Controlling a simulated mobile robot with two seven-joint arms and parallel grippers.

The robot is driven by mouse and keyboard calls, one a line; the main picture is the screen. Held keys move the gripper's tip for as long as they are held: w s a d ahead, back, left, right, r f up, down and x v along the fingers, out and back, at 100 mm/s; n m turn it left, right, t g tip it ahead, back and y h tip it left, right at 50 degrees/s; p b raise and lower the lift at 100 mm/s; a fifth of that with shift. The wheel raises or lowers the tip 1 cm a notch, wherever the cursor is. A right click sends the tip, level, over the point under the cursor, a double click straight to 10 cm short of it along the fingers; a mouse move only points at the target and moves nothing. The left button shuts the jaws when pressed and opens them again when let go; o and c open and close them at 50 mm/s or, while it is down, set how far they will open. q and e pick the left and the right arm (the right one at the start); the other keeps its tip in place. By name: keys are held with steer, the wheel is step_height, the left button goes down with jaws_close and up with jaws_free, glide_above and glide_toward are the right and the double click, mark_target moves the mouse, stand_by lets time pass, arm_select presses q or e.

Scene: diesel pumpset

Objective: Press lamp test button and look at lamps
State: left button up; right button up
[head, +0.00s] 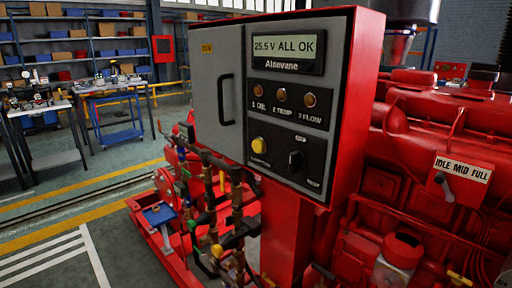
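A red control cabinet (349,110) with a dark panel stands in the middle of the head view. Its display (285,47) reads "25.5 V ALL OK". Below it a row of three round lamps, left (257,91), middle (281,94) and right (310,100), looks dull amber-brown, labelled roughly OIL, TEMP and FLOW. A yellow round button (259,145) sits lower left on the panel, with a small label under it that looks like "LAMPTEST". A black rotary knob (295,161) is to its right. Neither of my grippers shows.
A grey door with a black handle (226,99) is left of the panel. A red engine (430,150) with an IDLE MID FULL lever (444,186) stands at right. Pipes and valves (215,225) are below the cabinet. Workbenches (110,87) and shelves stand at back left; floor at left is clear.

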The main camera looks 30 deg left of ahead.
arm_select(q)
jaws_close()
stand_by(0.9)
